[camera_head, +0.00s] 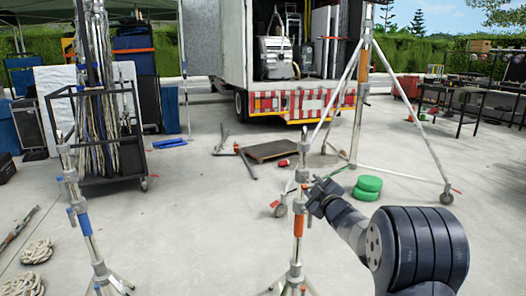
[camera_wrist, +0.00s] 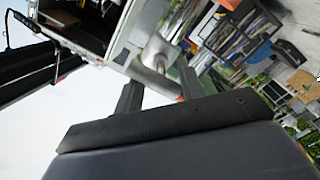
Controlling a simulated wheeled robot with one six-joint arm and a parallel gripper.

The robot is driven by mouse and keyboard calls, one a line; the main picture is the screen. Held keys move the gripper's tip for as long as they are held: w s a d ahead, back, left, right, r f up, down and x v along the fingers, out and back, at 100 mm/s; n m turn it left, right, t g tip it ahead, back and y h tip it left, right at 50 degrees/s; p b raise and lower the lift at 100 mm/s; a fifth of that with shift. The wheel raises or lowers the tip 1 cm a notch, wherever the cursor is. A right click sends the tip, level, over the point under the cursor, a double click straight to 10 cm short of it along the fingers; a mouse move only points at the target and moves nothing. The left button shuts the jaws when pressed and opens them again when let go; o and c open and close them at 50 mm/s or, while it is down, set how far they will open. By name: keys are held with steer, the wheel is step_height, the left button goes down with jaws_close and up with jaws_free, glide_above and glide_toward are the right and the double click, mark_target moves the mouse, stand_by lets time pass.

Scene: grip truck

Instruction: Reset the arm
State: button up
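My gripper (camera_head: 316,194) is at the end of my dark arm, right beside the upper part of a silver light stand with an orange band (camera_head: 299,224). The stand is upright on the concrete in front of me. In the wrist view my gripper (camera_wrist: 158,92) has its two dark fingers apart. A silver pole part with an orange end (camera_wrist: 158,54) shows between or just beyond them. I cannot tell whether the fingers touch it. The gripper body hides the lower part of the wrist view.
A similar stand with a blue band (camera_head: 84,224) is at left, beside a pole cart (camera_head: 140,150). A large tripod stand on wheels (camera_head: 358,110) and green discs (camera_head: 368,186) are behind my gripper. A truck (camera_head: 235,50) is at the back. Coiled ropes (camera_head: 36,251) lie at lower left.

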steer(key=shift+m, duration=0.5)
steer(key=shift+f, duration=0.1)
